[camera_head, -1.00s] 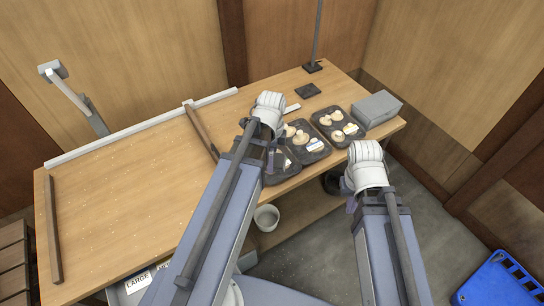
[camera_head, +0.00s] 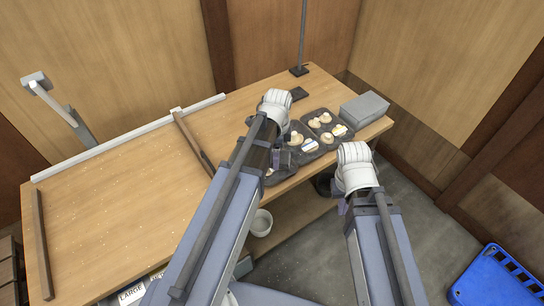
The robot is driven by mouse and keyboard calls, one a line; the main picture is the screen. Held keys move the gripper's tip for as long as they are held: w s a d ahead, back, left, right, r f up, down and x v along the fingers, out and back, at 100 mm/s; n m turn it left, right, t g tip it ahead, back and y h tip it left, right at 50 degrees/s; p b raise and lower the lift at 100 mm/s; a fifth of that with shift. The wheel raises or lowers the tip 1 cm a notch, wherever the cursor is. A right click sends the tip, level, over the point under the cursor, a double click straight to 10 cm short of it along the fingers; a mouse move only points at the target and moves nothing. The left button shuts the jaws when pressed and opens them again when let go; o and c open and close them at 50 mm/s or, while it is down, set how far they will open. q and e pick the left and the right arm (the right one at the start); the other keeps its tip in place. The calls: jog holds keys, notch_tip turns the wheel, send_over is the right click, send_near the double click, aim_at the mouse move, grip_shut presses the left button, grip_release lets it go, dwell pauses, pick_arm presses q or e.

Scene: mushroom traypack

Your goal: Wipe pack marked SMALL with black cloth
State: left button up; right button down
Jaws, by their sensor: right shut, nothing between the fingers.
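Several dark trays of pale mushrooms stand at the right of the wooden table: a far pack (camera_head: 324,121), a middle pack (camera_head: 305,156) and a near pack (camera_head: 279,176) partly hidden by my left arm. White labels show on them, but I cannot read which says SMALL. A dark flat square (camera_head: 298,94) lies behind the packs; I cannot tell whether it is the black cloth. My right gripper (camera_head: 324,184) appears as a dark shape beside my right wrist, off the table's front edge, shut and empty. My left gripper is hidden behind its own arm, near the packs.
A grey box (camera_head: 364,109) stands at the table's right end. A pole on a dark base (camera_head: 299,71) rises at the back. A wooden bar (camera_head: 192,141) crosses the table; its left part is clear. A white bowl (camera_head: 261,222) is below the front edge. A blue crate (camera_head: 497,279) is at lower right.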

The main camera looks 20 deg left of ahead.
pick_arm(q)
jog(key=shift+w+d, duration=0.6)
jog(key=shift+w, duration=0.15)
notch_tip(320, 180, up, 6)
jog(key=p, duration=0.6)
jog(key=shift+s+a, duration=0.1)
notch_tip(320, 180, up, 3)
jog(key=p, duration=0.3)
